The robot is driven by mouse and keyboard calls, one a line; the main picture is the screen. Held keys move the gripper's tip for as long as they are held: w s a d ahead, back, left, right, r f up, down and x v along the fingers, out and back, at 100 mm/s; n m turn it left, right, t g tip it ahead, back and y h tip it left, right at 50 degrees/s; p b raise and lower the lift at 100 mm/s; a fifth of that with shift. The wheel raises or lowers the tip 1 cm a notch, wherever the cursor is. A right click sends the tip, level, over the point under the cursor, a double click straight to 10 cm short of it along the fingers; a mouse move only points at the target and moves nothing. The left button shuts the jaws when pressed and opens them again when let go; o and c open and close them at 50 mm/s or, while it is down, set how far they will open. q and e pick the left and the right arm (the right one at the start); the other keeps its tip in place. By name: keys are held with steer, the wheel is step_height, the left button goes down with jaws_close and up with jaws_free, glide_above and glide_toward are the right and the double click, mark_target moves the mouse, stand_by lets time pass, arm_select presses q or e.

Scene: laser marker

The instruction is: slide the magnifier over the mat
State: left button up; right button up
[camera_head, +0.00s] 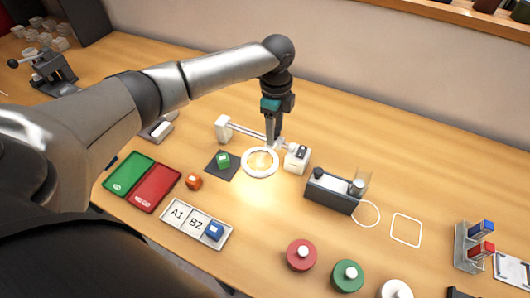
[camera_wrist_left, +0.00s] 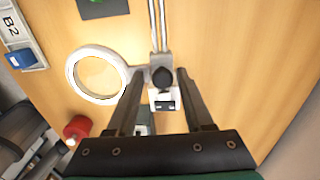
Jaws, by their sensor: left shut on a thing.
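The magnifier (camera_head: 245,167) is a white ring lens on a carriage on a rail. It stands just right of the dark mat (camera_head: 221,175), with a bright patch under the lens. A green cube (camera_head: 223,159) sits on the mat. My left gripper (camera_head: 274,142) points down at the rail and is shut on the magnifier's carriage. In the left wrist view the ring (camera_wrist_left: 97,48) is left of the fingers (camera_wrist_left: 161,78), and a black knob shows between them. Only an edge of the mat (camera_wrist_left: 88,11) shows there. My right gripper is not in view.
White blocks (camera_head: 222,128) (camera_head: 297,159) hold the rail's ends. An orange cube (camera_head: 194,181), green and red trays (camera_head: 156,188) and a labelled tray with a blue cube (camera_head: 214,230) lie in front. A dark device (camera_head: 331,194) stands to the right.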

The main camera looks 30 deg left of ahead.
mark_target(237, 130)
arm_select(q)
steer(key=shift+s+a+f+p, duration=0.15)
steer(key=shift+a+f, duration=0.1)
steer(key=shift+a, duration=0.7)
steer(key=shift+s+a+f+p, duration=0.15)
steer(key=shift+a+f, duration=0.15)
steer(key=shift+a, duration=0.6)
steer(key=shift+s+a+f+p, duration=0.15)
steer(key=shift+a+f, duration=0.1)
steer(key=shift+a, duration=0.7)
steer(key=shift+s+a, duration=0.15)
steer(key=shift+a, duration=2.5)
steer(key=shift+c, duration=0.2)
steer(key=o, duration=0.5)
steer(key=shift+o, duration=1.2)
steer(key=shift+w+f, duration=0.1)
steer(key=shift+w, duration=0.1)
step_height(237, 130, up, 7)
steer(key=p, duration=0.8)
steer(key=shift+w+a+r, duration=0.2)
